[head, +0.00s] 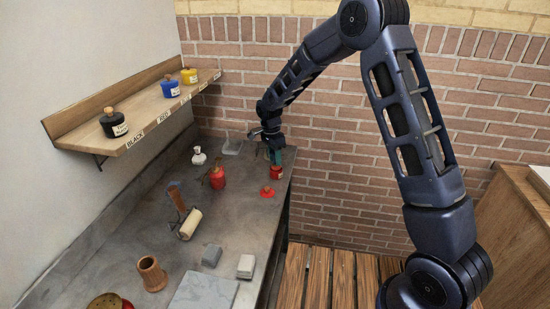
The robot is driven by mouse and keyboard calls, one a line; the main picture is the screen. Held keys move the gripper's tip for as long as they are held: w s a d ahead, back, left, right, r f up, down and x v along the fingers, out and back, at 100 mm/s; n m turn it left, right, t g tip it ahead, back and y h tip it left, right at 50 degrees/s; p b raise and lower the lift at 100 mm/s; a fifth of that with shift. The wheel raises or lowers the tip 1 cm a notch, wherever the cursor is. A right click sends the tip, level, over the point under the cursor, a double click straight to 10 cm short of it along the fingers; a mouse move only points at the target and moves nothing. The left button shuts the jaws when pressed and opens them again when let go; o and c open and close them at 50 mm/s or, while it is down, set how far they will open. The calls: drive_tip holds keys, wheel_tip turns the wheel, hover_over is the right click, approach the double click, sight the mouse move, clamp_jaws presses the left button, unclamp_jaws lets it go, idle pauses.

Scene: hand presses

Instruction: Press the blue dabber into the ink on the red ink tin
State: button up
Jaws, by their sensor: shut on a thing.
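My gripper (272,143) points down at the far right end of the grey bench. It is shut on the blue dabber (288,156), which shows as a small blue-green shape at the fingers and is mostly hidden. The red ink tin (276,173) stands upright right below, with a pale label. The dabber is over or at the tin's top; I cannot tell whether it touches the ink. A flat red piece with a small knob (268,192), like a lid, lies in front of the tin.
A red can (217,179) and a white bottle (199,157) stand left of the tin. Nearer are a roller (189,223), a brown cup (152,274), grey blocks (246,266) and a slab (203,293). The wall shelf (160,110) holds black, blue and yellow jars.

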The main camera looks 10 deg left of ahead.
drive_tip(key=shift+r, duration=3.45)
